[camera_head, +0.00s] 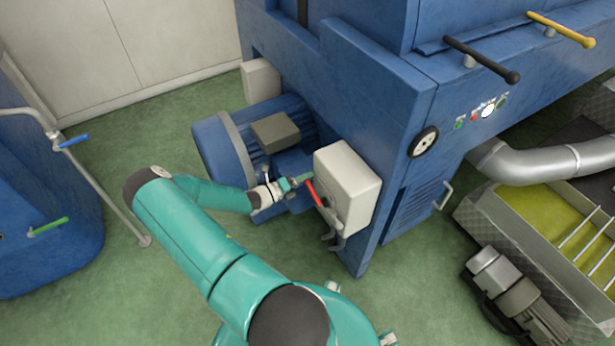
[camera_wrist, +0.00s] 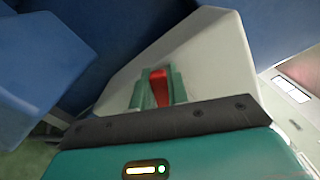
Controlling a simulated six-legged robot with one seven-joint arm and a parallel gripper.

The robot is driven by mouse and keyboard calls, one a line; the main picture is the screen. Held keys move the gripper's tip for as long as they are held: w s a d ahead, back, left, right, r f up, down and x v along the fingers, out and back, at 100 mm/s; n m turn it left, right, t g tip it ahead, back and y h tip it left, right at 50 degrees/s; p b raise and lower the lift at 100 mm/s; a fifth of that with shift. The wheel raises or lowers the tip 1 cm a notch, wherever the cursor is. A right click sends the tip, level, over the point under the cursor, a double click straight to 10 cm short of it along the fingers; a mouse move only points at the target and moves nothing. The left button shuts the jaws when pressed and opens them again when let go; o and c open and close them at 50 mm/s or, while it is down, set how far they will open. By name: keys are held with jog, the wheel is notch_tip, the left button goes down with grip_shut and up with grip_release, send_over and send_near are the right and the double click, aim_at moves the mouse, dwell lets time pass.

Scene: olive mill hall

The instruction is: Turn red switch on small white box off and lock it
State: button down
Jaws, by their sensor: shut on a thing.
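The small white box (camera_head: 352,182) is mounted on the side of the blue machine, and its pale face also shows in the wrist view (camera_wrist: 212,55). The red switch (camera_head: 315,194) is a lever on the box's left side. My gripper (camera_head: 300,181) reaches it from the left. In the wrist view, the red switch (camera_wrist: 158,84) stands between the two green fingers of my gripper (camera_wrist: 157,92), which is shut on it. The lever's base is partly hidden by the fingers. A grey hooked part (camera_head: 335,241) hangs below the box; I cannot tell whether it is a lock.
A blue motor (camera_head: 222,150) with a grey-brown box on top stands just behind my gripper. A pale box (camera_head: 261,81) sits farther back. A blue tank (camera_head: 40,200) with a rail is at left. Green floor (camera_head: 120,290) is clear between.

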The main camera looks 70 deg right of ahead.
jog(key=shift+w+d+f+n, duration=0.1)
jog(key=shift+w+f+n, duration=0.1)
jog(key=shift+f+n, duration=0.95)
jog(key=shift+w+d+f+n, duration=0.15)
jog(key=shift+f+n, duration=0.75)
jog(key=shift+n, duration=0.45)
jog(key=shift+f, duration=0.1)
jog(key=c, duration=1.4)
grip_release()
jog(key=shift+o, duration=0.2)
jog(key=v, duration=1.3)
jog(key=shift+w+a, duration=0.3)
